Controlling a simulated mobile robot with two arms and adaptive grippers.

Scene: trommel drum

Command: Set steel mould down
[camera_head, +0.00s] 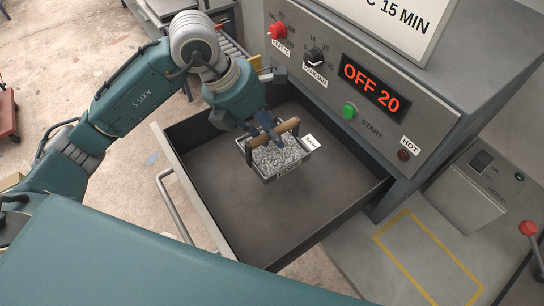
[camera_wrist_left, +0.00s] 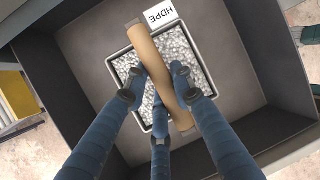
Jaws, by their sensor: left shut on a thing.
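The steel mould (camera_head: 291,172) is a small open box filled with whitish-grey pellets, with a brown bar handle across its top and a white label reading HDPE in the left wrist view. My left gripper (camera_head: 274,131) reaches down from above and is shut on the handle; its fingers straddle the brown handle (camera_wrist_left: 145,48) in the left wrist view. The mould is inside the open drawer (camera_head: 230,205), towards its back. I cannot tell whether its base touches the drawer floor. My right gripper is in neither view.
The drawer is otherwise empty, with bare dark floor in front of the mould. The oven panel (camera_head: 330,95) behind it reads OFF 20, with knobs and a green START button (camera_head: 349,111). A grey box unit (camera_head: 468,200) and a yellow-outlined area (camera_head: 428,262) are at right.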

